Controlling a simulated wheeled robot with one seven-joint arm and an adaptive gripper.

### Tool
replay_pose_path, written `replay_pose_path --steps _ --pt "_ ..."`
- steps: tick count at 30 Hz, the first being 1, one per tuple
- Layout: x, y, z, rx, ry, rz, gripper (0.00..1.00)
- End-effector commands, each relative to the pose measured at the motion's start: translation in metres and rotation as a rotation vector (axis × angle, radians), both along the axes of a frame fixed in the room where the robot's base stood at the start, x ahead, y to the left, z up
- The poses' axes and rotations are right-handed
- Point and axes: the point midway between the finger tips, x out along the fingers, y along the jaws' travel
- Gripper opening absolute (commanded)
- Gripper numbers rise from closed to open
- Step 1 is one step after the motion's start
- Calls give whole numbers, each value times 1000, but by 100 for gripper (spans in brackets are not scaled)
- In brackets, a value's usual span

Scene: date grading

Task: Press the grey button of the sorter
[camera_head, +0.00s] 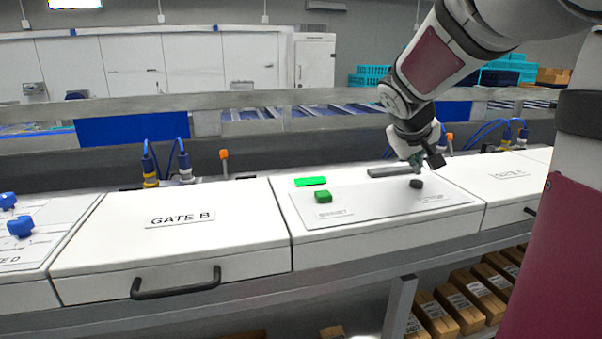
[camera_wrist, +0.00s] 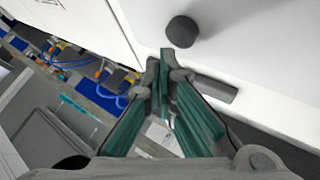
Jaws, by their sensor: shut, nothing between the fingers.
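The grey button (camera_head: 416,184) is a small dark knob on the right of the sorter's panel (camera_head: 370,205), above a label that seems to read STOP. In the wrist view the grey button (camera_wrist: 182,32) is a dark round knob on the white surface, beyond the fingertips. My gripper (camera_head: 428,162) is above and just behind the button, apart from it. In the wrist view my gripper (camera_wrist: 164,58) has its green-lined fingers together at the tips, with nothing between them. A green button (camera_head: 323,196) sits on the panel's left.
A bright green light strip (camera_head: 311,181) and a grey bar (camera_head: 392,171) lie behind the buttons. The GATE B cover (camera_head: 180,219) is at left, with blue knobs (camera_head: 20,226) beyond it. A rail (camera_head: 250,101) runs behind. Boxes (camera_head: 478,291) stand below.

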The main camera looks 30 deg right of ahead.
Motion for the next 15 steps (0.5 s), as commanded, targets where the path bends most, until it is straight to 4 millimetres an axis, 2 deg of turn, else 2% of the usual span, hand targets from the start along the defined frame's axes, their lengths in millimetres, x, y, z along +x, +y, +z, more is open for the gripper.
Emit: replay_pose_path --steps 15 --pt "0 0 -8 0 0 0 0"
